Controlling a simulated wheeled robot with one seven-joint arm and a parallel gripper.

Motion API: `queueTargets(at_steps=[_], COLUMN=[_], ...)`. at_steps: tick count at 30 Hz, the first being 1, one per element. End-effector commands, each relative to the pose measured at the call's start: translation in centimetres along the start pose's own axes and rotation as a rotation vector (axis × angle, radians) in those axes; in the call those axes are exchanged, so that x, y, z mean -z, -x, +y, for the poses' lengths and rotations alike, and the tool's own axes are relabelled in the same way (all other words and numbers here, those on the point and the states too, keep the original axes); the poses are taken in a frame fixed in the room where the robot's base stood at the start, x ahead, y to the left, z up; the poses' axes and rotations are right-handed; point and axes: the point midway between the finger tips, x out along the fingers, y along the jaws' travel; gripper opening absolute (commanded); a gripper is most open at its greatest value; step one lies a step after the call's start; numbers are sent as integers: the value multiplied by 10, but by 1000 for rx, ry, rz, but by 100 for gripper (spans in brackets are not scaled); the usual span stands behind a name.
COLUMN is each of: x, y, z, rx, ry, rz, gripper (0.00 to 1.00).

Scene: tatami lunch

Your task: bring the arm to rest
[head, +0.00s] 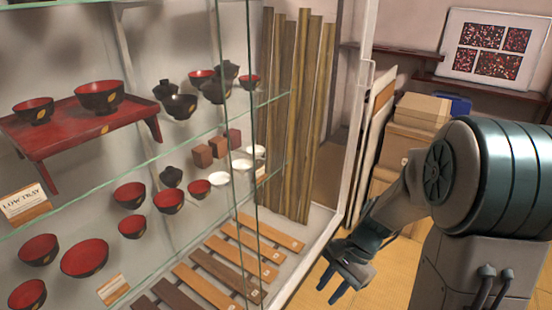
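My gripper (341,289) hangs at the lower middle of the head view, at the end of my folded arm, with its fingers pointing down and to the left. Two blue-grey fingertips show with a gap between them, and nothing is seen in the gap. It is in front of the right end of the glass display case, above the yellowish floor. I cannot tell whether it touches the case's edge. My arm fills the right side of the view and hides part of what is behind it.
The glass case holds a red low tray (60,125) with two bowls, several black-and-red bowls (85,258), wooden slats (270,233) and tall poles (297,120). Cardboard boxes (420,112) stand behind my arm. A framed picture (492,50) rests on a wall shelf (480,88).

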Motion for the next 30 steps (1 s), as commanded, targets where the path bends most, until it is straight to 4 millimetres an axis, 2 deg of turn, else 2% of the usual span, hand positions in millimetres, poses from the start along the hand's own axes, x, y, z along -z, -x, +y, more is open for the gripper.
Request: queueTargets(at_steps=[1,3,12,18,24,30], x=[-17,-32,-92,-125,-140,-142], y=[26,48,137,186,209,212], z=[1,6,28,43,53,55], rx=[-9,-26,-106,-160,-196,-203], ry=[73,168,569,798,922,946], rz=[51,114,378,538,625,640], gripper=[27,27,27,27,27,27])
